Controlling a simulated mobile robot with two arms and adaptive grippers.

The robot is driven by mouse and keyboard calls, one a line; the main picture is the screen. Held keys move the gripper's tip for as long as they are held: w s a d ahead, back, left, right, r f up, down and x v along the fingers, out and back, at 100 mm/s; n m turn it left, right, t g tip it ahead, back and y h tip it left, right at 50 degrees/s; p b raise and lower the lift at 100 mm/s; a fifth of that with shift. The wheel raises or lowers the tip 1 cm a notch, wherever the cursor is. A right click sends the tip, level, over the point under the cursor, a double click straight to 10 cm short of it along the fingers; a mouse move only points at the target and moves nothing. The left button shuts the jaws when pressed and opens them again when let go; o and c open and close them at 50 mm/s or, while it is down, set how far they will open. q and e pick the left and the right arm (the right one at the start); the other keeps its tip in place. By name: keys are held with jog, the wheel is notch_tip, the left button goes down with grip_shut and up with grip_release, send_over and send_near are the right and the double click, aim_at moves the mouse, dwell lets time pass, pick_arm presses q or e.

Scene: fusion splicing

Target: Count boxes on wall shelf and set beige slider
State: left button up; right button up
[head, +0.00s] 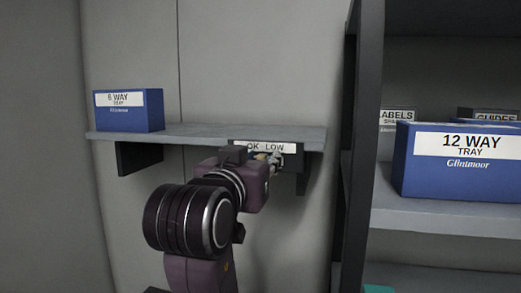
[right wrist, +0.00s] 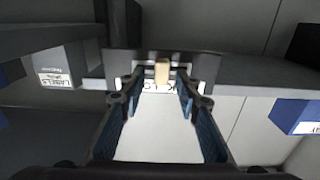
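The grey wall shelf (head: 215,133) holds one blue box (head: 130,110) marked "6 WAY TRAY" at its left end. A dark plate with a white "OK LOW" label (head: 265,147) sits at the shelf's front right. In the right wrist view the beige slider (right wrist: 162,72) stands near the middle of the dark plate (right wrist: 205,68). My right gripper (right wrist: 158,82) is open, with its fingertips apart on either side of the slider and a gap on both sides. It partly hides the plate in the head view (head: 274,160). My left gripper is not in view.
A shelving rack with a dark upright (head: 362,140) stands at the right. It holds a large blue "12 WAY TRAY" box (head: 460,180), a "LABELS" box (head: 396,118) and a "GUIDES" box (head: 490,115). The wall shelf's middle is bare.

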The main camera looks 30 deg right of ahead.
jog(key=shift+w+d, duration=0.15)
grip_shut()
dwell(0.4)
